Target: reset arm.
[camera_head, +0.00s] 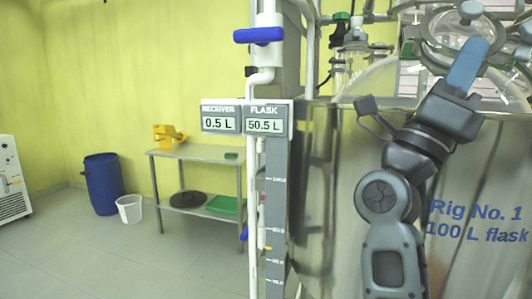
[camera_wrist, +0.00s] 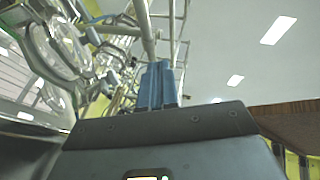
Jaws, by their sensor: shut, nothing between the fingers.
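My arm rises at the right of the head view, in front of the steel vessel (camera_head: 335,200) marked "Rig No. 1 100 L flask". My gripper (camera_head: 477,50) is at its top end, with blue fingers pointing up, in front of or beside a round glass fitting (camera_head: 440,25); I cannot tell the gap. In the wrist view my gripper (camera_wrist: 157,75) shows its two blue fingers close together, shut and empty. Glassware with a round clamp (camera_wrist: 55,55) is at the left of that view.
A white pipe with a blue-handled valve (camera_head: 259,35) and the readout signs (camera_head: 247,117) stand left of my arm. A metal table (camera_head: 200,152) carries a yellow device (camera_head: 168,136). A blue drum (camera_head: 103,184) and white bucket (camera_head: 129,209) stand on open floor.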

